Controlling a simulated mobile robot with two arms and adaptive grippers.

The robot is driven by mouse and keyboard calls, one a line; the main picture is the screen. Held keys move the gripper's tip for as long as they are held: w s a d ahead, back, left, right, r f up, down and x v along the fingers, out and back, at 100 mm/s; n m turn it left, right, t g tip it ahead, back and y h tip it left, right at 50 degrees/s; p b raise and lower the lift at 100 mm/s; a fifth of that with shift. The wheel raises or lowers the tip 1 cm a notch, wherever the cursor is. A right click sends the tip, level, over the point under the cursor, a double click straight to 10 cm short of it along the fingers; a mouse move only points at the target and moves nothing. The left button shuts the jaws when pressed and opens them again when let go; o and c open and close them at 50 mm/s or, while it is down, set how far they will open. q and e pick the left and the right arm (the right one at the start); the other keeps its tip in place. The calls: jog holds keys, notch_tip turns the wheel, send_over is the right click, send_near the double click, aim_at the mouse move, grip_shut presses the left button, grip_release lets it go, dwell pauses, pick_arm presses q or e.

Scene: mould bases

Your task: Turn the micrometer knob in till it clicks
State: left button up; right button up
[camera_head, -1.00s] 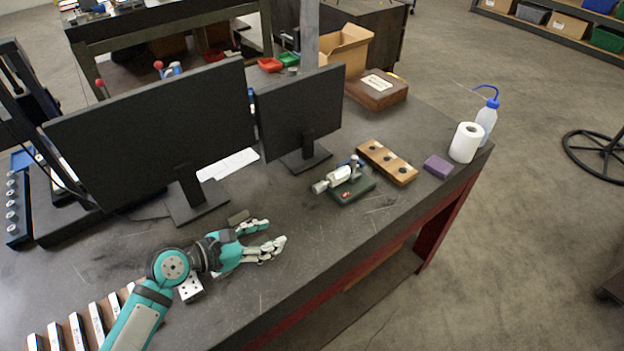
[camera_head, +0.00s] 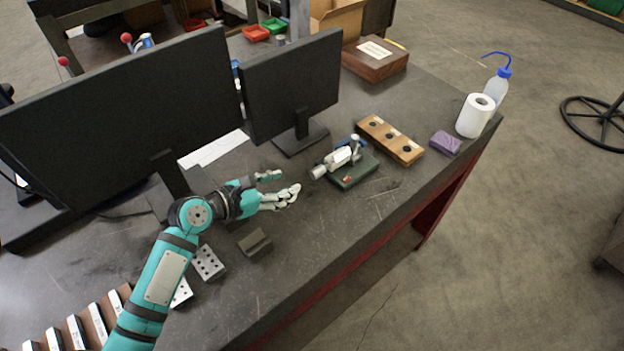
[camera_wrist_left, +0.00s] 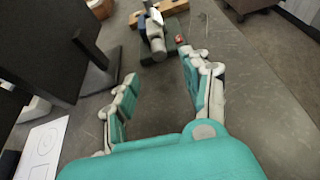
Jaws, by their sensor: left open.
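The micrometer (camera_head: 341,158) is a white and silver tool held in a small stand with a dark green base (camera_head: 352,176) on the workbench. Its knob (camera_head: 319,172) points left, toward my left gripper. My left gripper (camera_head: 283,186) is open and empty, a short way left of the knob and apart from it. In the left wrist view the micrometer (camera_wrist_left: 155,36) lies beyond and between the spread fingers (camera_wrist_left: 163,88), with its knob end facing me. My right gripper is not in view.
Two dark monitors (camera_head: 120,115) stand behind my left arm. A wooden block with holes (camera_head: 390,140), a purple block (camera_head: 446,143) and a paper roll (camera_head: 474,116) are right of the stand. A grey block (camera_head: 255,243) lies nearer. The bench front is mostly clear.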

aim_at(312, 174)
pick_arm(q)
jog(key=b+x, duration=0.3)
jog(key=x, duration=0.1)
jog(key=b+x, duration=0.3)
jog(key=x, duration=0.2)
jog(key=shift+w+f, duration=0.2)
jog(key=shift+f, duration=0.1)
jog(key=shift+w+d+f+b, duration=0.1)
jog(key=shift+w+d+b, duration=0.25)
jog(key=shift+w+b, duration=0.2)
jog(key=shift+s, duration=0.15)
grip_shut()
